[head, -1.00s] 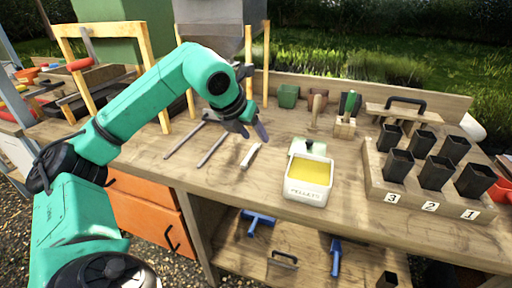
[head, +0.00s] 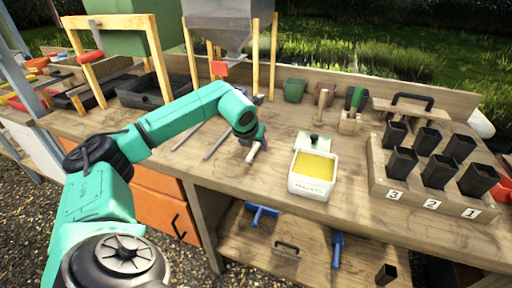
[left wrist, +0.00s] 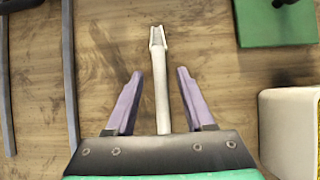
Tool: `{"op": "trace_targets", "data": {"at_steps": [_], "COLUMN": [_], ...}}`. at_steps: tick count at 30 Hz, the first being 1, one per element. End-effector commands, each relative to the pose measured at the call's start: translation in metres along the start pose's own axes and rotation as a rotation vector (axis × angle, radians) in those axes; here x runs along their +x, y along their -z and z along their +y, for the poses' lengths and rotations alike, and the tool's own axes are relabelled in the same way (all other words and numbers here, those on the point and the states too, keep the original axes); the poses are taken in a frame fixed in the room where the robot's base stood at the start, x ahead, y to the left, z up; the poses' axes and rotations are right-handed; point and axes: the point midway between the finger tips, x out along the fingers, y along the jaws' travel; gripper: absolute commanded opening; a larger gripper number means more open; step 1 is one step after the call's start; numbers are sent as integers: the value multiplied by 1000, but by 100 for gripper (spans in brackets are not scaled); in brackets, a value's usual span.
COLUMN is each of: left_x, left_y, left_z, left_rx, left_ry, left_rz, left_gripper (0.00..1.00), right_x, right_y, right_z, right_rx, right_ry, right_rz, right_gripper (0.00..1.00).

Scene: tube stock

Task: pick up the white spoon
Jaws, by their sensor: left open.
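The white spoon (left wrist: 160,82) lies on the wooden bench, its narrow scooped end pointing away from my gripper in the left wrist view. In the head view the spoon (head: 252,152) shows just below my left gripper, partly covered by it. My left gripper (left wrist: 158,100) is open, with one purple finger on each side of the spoon's handle and a gap to both. In the head view my left gripper (head: 256,143) is low over the bench. The near end of the handle is hidden under the gripper body. My right gripper is not in view.
Two grey rods (left wrist: 70,75) lie left of the spoon. A white pellet tub (head: 312,174) and a green lid (head: 313,142) are close on the right. A wooden rack (head: 412,192) with several black pots stands farther right.

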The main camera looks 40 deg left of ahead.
Motion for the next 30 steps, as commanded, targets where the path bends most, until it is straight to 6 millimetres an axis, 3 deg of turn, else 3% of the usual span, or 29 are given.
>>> {"op": "trace_targets", "data": {"at_steps": [3,7,8,30], "left_x": [0,0,0,-1], "left_y": [0,0,0,0], "left_z": [0,0,0,0], "left_rx": [0,0,0,0], "left_ry": [0,0,0,1], "left_rz": [0,0,0,1], "left_gripper": [54,4,0,0], "right_x": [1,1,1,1], "right_y": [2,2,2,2], "right_z": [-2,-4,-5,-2], "right_rx": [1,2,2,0], "right_ry": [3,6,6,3], "right_rz": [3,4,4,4], "right_gripper": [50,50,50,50]}}
